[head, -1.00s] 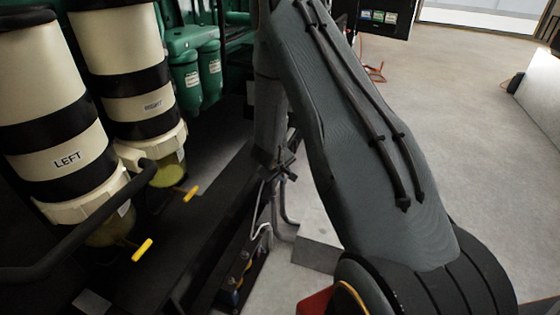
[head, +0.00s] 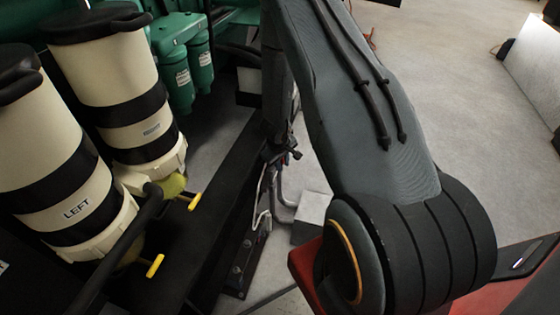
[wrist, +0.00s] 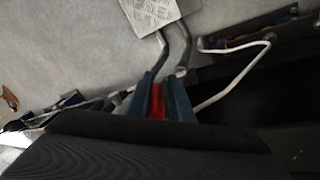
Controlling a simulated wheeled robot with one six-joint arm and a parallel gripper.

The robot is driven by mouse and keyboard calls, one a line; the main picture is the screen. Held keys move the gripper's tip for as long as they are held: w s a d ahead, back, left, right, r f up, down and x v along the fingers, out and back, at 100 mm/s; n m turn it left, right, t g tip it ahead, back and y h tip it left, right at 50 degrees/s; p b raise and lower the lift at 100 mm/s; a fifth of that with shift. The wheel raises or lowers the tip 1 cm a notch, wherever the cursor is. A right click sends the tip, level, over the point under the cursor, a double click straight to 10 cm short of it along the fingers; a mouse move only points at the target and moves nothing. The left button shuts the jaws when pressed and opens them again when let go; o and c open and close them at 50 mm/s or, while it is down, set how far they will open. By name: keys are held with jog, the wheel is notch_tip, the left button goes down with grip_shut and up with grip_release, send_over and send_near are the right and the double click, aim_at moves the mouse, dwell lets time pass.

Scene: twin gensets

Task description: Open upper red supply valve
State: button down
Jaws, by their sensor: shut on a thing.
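My gripper (wrist: 157,84) shows in the wrist view as two dark blue fingers closed on a narrow red piece (wrist: 157,103), which looks like a red valve handle. Whether it is the upper one cannot be told. The valve body is hidden, and a dark edge covers the lower part of the fingers.
Cream filter canisters marked LEFT (head: 32,192) and RIGHT (head: 125,120) stand at left, with yellow handles (head: 155,266) below. Bent grey pipes (head: 284,205) and a pale block (head: 312,214) are low beside the dark frame. Open concrete floor (head: 450,110) lies right.

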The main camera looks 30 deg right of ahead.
jog(key=shift+w+d+r, duration=0.2)
jog(key=shift+w+d, duration=0.05)
jog(key=shift+d, duration=0.25)
jog(key=c, duration=1.8)
grip_release()
jog(key=shift+d, duration=0.1)
jog(key=shift+o, duration=0.2)
jog(key=shift+s+f, duration=0.1)
jog(key=shift+s+a, duration=0.1)
jog(key=shift+a, duration=0.25)
jog(key=p+v, duration=0.1)
jog(key=v, duration=0.6)
jog(key=shift+a+r, duration=0.1)
jog(key=shift+r, duration=0.3)
